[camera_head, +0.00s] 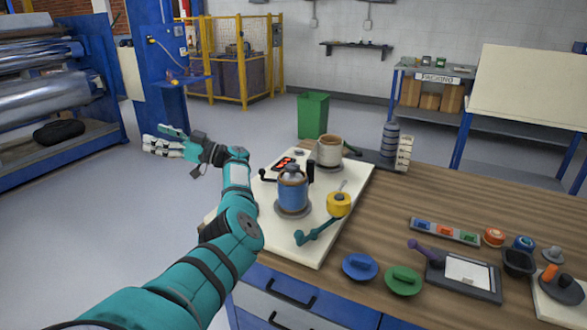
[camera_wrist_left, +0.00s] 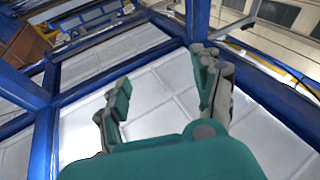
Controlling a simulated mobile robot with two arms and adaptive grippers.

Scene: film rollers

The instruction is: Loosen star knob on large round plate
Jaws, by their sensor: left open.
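My left gripper (camera_head: 160,140) is stretched out over the open floor at the left in the head view, beyond the table's left edge. It is open and empty. In the left wrist view its two fingers (camera_wrist_left: 160,92) stand apart with nothing between them. I cannot make out a star knob or a large round plate in either view. My right gripper is not in view.
A roller machine (camera_head: 45,85) stands at the left, and a blue post (camera_head: 160,60) stands behind my gripper. A wooden table (camera_head: 400,200) at the right bears a white board (camera_head: 265,225) with a blue pot (camera_head: 292,190). A green bin (camera_head: 313,115) stands behind it.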

